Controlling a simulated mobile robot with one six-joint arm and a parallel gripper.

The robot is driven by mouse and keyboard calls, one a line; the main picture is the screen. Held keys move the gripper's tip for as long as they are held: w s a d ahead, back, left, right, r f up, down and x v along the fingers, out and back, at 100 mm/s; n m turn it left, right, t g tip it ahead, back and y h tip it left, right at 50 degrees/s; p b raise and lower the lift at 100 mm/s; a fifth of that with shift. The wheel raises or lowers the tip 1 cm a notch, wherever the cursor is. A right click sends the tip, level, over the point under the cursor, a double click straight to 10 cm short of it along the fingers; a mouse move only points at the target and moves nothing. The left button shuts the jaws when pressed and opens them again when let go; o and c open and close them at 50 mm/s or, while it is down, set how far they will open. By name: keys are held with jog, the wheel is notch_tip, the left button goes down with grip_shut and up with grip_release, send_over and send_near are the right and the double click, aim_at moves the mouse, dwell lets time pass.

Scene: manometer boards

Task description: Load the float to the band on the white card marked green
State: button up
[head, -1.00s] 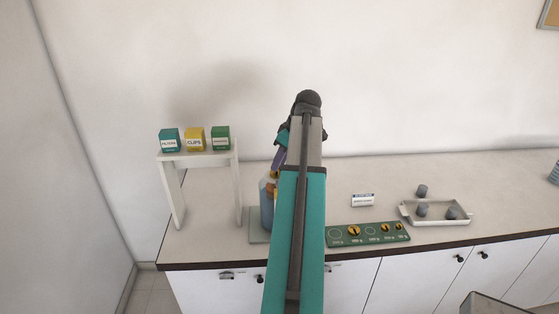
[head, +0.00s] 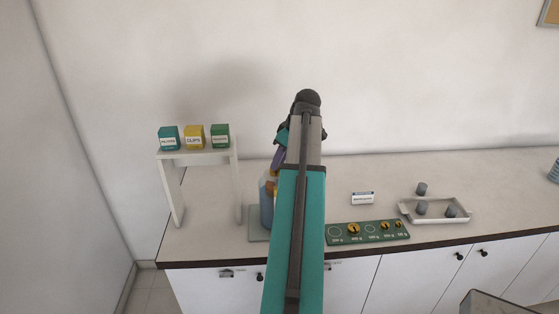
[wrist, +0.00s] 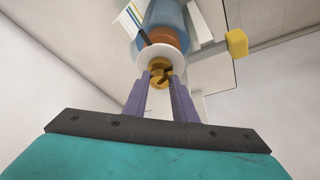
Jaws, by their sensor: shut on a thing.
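My gripper (wrist: 160,78) is shut on a brass slotted weight (wrist: 160,66) in the wrist view. The weight is at the white round pan (wrist: 146,55) of the float; I cannot tell whether it touches the pan. The orange float body (wrist: 169,38) shows beyond the pan, in the clear cylinder of blue liquid (wrist: 169,14). The white card (wrist: 131,17) with coloured bands stands beside the cylinder; its bands are too small to tell apart surely. In the head view my arm hides the gripper's tips and much of the blue cylinder (head: 266,210).
A green weight board (head: 346,242) right of my arm holds several brass weights and has two empty rings. A white tray (head: 436,222) with grey cylinders and a small label stand (head: 362,199) are farther right. A white shelf (head: 207,157) with three boxes stands left.

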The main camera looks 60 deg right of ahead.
jog(key=shift+f, duration=0.35)
jog(key=o, duration=1.2)
jog(key=shift+s+r, duration=0.1)
jog(key=b+v, duration=0.5)
jog(key=v, duration=0.8)
jog(key=shift+s+r, duration=0.1)
jog(key=shift+r, duration=0.15)
jog(key=shift+s, duration=0.1)
